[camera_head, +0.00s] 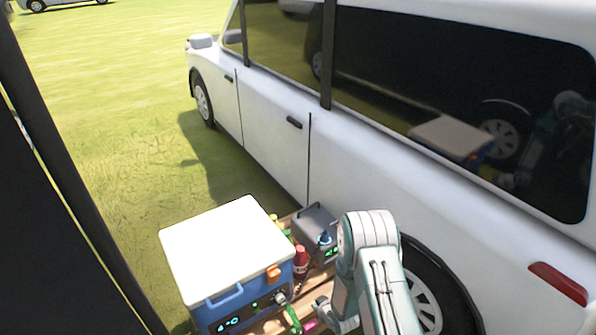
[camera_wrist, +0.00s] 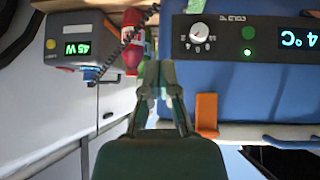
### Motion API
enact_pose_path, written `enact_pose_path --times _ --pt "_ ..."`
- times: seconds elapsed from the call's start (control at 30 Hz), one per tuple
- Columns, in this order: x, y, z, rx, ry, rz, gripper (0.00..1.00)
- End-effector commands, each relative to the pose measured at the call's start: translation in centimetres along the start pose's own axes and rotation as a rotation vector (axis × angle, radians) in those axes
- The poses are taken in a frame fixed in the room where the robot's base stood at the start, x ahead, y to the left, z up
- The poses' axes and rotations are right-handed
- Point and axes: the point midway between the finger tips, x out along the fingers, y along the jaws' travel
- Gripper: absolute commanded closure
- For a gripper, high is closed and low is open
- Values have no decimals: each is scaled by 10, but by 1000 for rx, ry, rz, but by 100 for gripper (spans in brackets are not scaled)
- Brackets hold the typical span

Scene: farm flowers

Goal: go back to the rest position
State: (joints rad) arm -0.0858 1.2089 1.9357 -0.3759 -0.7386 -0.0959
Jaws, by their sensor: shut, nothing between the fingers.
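My arm shows at the lower right of the head view, bent beside the white car. My gripper (camera_wrist: 160,85) reaches up from the bottom of the wrist view, with its two fingers close together and nothing visible held between them. In the head view the gripper (camera_head: 322,308) is low, near the right side of the cool box, and partly hidden by the arm. In the wrist view the fingers are in front of the gap between a red bottle (camera_wrist: 132,45) and the blue cool box (camera_wrist: 262,85).
The cool box, with its white lid (camera_head: 225,245), stands on a wooden surface beside a grey box (camera_head: 316,228) and the red bottle (camera_head: 300,262). The white car (camera_head: 270,140) blocks the right side. A dark post (camera_head: 60,170) stands at left. Open grass (camera_head: 110,110) lies beyond.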

Motion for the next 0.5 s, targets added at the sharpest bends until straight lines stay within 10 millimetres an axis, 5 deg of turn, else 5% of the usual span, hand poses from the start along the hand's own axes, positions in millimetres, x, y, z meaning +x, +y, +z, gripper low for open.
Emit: enact_pose_path --times 0.2,0.5 --pt "-52 36 -70 19 -38 76 100" --pt "-140 68 -139 71 -94 165 100"
